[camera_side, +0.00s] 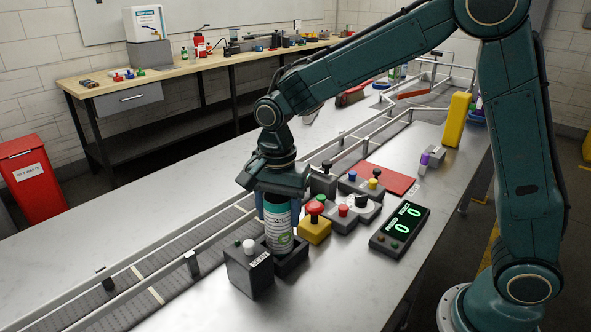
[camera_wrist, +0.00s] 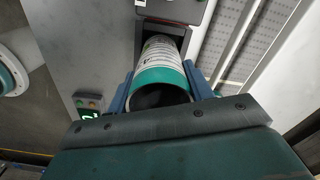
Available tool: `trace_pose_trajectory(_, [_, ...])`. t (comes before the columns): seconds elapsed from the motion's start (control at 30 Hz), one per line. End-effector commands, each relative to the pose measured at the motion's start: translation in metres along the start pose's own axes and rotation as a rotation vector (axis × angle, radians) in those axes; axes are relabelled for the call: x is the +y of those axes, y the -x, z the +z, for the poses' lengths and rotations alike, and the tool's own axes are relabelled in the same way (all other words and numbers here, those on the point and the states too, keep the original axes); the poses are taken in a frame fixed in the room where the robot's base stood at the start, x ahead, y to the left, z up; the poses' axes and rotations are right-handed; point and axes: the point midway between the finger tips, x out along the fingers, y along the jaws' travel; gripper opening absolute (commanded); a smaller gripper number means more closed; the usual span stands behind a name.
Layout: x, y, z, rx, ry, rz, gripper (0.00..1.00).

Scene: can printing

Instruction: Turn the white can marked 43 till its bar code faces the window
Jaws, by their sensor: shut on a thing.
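The white can marked 43 (camera_side: 279,234) has a teal top band and stands upright in a dark holder (camera_side: 292,263). Its number faces the side camera, with a green mark lower down. My gripper (camera_side: 279,212) points down and is shut on the can's upper part. In the wrist view the blue fingers of my gripper (camera_wrist: 161,88) sit on either side of the can (camera_wrist: 163,58), whose near side shows dark print. I cannot make out a bar code in either view. A grey box with a white label (camera_side: 249,270) stands beside the can; its window is not visible.
A conveyor with rails (camera_side: 190,255) runs behind the holder. A red-topped yellow button box (camera_side: 314,228), other control boxes and a green-lit display (camera_side: 400,229) stand close by on the right. A red mat (camera_side: 388,179) lies farther back. The front table area is clear.

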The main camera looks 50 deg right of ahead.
Motion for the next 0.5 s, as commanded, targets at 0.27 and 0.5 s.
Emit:
trace_pose_trajectory(0.27, [0.0,0.0,0.0,0.0,0.09,0.0,0.3])
trace_pose_trajectory(0.5, [0.0,0.0,-0.0001,0.0,0.152,0.0,0.3])
